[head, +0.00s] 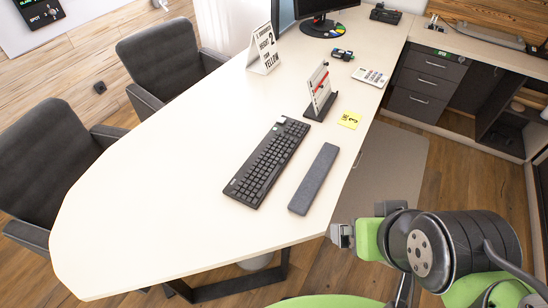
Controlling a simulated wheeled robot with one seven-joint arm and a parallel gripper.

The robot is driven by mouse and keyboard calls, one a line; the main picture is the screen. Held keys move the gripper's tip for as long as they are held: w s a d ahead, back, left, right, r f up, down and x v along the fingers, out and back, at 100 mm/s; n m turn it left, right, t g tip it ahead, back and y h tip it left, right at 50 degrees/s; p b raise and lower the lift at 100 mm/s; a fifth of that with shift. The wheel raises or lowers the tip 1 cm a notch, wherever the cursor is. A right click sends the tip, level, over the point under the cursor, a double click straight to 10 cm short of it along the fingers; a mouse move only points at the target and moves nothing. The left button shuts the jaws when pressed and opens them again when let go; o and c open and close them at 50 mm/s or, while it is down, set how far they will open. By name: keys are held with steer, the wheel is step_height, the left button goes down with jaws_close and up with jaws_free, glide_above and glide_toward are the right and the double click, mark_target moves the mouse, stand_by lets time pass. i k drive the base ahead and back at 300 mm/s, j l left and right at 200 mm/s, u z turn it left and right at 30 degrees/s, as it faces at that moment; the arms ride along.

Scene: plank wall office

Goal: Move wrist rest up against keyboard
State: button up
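The wrist rest (314,179) is a long dark grey bar lying on the cream desk (170,180), near the desk's right edge. The black keyboard (267,162) lies to its left, roughly parallel. A strip of bare desk shows between them, so they are apart. My gripper (340,235) is at the lower right, beside the desk's edge and below the wrist rest in the picture. It touches neither object. Its fingers are small and partly hidden by my green and black arm, so I cannot tell whether they are open.
A stand with a red item (320,92), a yellow sticky note (350,119), a calculator (370,77) and a sign (264,50) stand or lie beyond the keyboard. Grey chairs (50,160) line the left side. The desk left of the keyboard is clear.

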mark_target(300, 202)
steer(key=i+l+u, duration=0.15)
steer(key=u, duration=0.3)
steer(key=l+u, duration=0.25)
steer(key=u, duration=0.2)
steer(key=i+l+u, duration=0.1)
steer(key=l+u, duration=0.15)
steer(key=u, duration=0.2)
